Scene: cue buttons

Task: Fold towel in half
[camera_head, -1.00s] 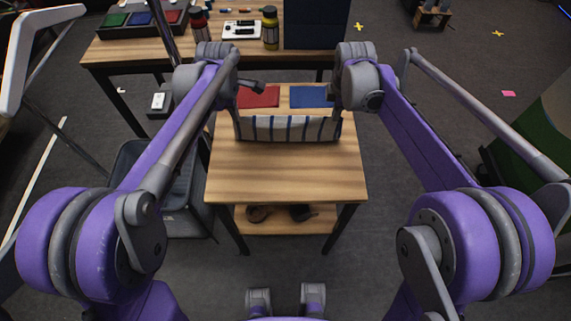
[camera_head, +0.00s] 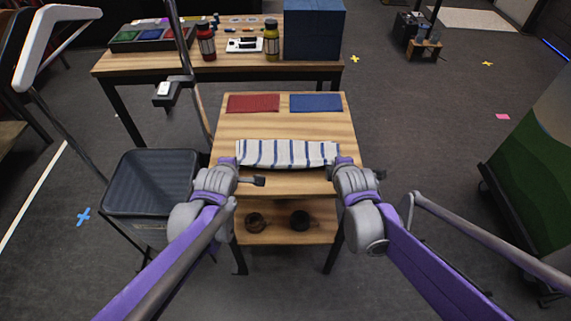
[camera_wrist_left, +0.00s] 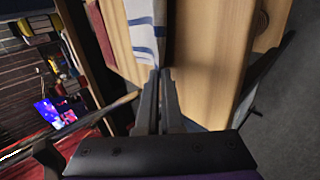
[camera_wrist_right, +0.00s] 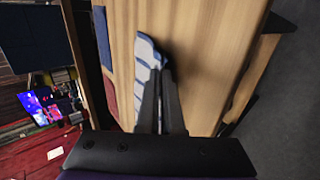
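The white towel with blue stripes (camera_head: 288,153) lies as a narrow band across the small wooden table (camera_head: 285,185). My left gripper (camera_head: 238,162) is at its left end and my right gripper (camera_head: 338,163) at its right end. In the left wrist view, the left gripper's fingers (camera_wrist_left: 160,73) are close together on the towel's edge (camera_wrist_left: 145,35). In the right wrist view, the right gripper's fingers (camera_wrist_right: 162,72) are close together at the towel's corner (camera_wrist_right: 147,55). The towel's underside is hidden.
A red mat (camera_head: 253,103) and a blue mat (camera_head: 315,103) lie behind the towel. A long table (camera_head: 130,66) with bottles, a tray and a blue box (camera_head: 314,30) stands behind. The table's front is clear.

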